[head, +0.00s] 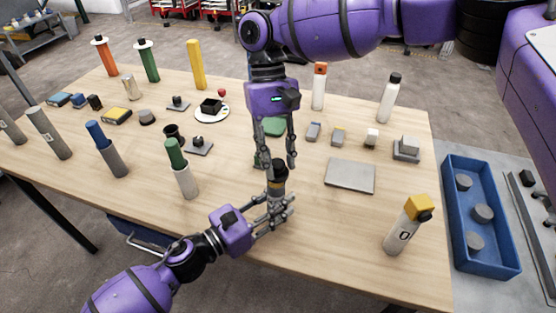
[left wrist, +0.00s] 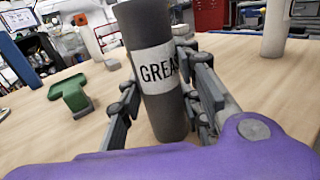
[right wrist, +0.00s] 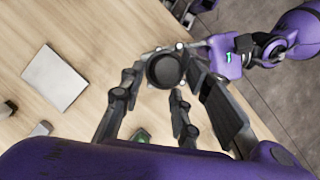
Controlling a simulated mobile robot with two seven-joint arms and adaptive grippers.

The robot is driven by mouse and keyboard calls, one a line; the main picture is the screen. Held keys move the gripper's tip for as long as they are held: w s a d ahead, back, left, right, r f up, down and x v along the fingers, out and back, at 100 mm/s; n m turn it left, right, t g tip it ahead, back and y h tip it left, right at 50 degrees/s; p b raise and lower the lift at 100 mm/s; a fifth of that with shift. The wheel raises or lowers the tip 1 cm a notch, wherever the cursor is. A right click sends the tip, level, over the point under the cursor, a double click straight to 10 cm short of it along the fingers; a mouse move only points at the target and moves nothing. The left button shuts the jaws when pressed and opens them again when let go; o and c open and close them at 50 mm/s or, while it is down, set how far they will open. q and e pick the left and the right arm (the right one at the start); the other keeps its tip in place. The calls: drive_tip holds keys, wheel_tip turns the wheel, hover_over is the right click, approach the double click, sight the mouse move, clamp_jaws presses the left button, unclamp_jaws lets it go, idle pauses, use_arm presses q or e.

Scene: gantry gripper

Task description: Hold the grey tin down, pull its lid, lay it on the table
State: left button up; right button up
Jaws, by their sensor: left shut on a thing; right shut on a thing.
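The grey tin (head: 276,188) stands upright near the table's front edge. In the left wrist view the tin (left wrist: 160,75) shows a white label reading "GREA", the rest hidden. My left gripper (head: 272,212) is shut around the tin's lower body from the front; its fingers also show in the left wrist view (left wrist: 165,105). The dark lid (head: 279,166) is at the tin's top. My right gripper (head: 277,163) reaches down from above and is shut on the lid, seen as a round dark disc in the right wrist view (right wrist: 166,70). I cannot tell any gap under the lid.
A flat grey plate (head: 350,176) lies right of the tin. A green part (left wrist: 73,98) lies behind the tin. A blue bin (head: 455,240) is beyond the table's right edge.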

idle(0.3)
use_arm(q)
drive_tip(key=o, duration=1.3)
drive_tip(key=shift+c, duration=0.2)
